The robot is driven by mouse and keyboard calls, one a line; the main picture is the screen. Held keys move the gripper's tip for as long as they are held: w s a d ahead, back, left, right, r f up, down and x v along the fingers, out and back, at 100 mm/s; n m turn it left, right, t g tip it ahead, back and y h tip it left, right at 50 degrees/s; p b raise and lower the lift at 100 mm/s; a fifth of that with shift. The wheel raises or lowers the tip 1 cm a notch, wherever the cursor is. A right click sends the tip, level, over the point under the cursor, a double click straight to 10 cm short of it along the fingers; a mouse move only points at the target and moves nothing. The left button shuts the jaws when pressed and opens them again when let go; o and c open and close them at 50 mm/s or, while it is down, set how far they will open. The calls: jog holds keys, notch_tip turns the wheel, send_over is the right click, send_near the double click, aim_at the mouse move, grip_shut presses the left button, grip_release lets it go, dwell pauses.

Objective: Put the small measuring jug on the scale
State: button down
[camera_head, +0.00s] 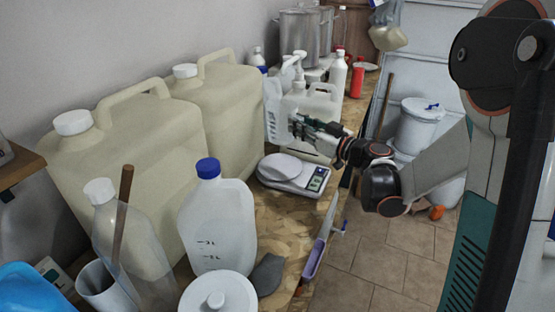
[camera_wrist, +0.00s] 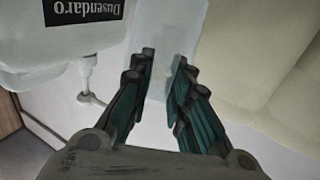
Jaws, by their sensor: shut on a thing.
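The small measuring jug (camera_head: 274,116) is translucent white with markings and stands roughly upright in the head view, beside the big beige drums. My gripper (camera_head: 297,122) is shut on it from the right. In the wrist view my gripper (camera_wrist: 165,65) has its two fingers on either side of the pale jug (camera_wrist: 170,28). The jug is behind the scale in the head view; its height above the bench is hard to tell. The scale (camera_head: 287,168) is white with a display at its right and a bare round plate. Part of the jug is hidden by the fingers.
Two large beige drums (camera_head: 140,150) line the wall at left. A blue-capped bottle (camera_head: 217,222) stands in front of the scale. A white canister (camera_head: 318,103) is close behind my gripper; a labelled white container (camera_wrist: 60,45) is near the fingers. The bench's right edge passes beside the scale.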

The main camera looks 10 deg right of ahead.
notch_tip(320, 180, down, 9)
jog(key=b, duration=0.3)
jog(key=shift+f, duration=0.15)
jog(key=shift+f+b, duration=0.2)
jog(key=shift+b, duration=0.15)
jog(key=c, duration=1.9)
grip_release()
jog(key=shift+f, duration=0.1)
jog(key=o, duration=0.4)
jog(key=shift+r, duration=0.3)
jog(key=p+v, duration=0.2)
jog(key=v, duration=1)
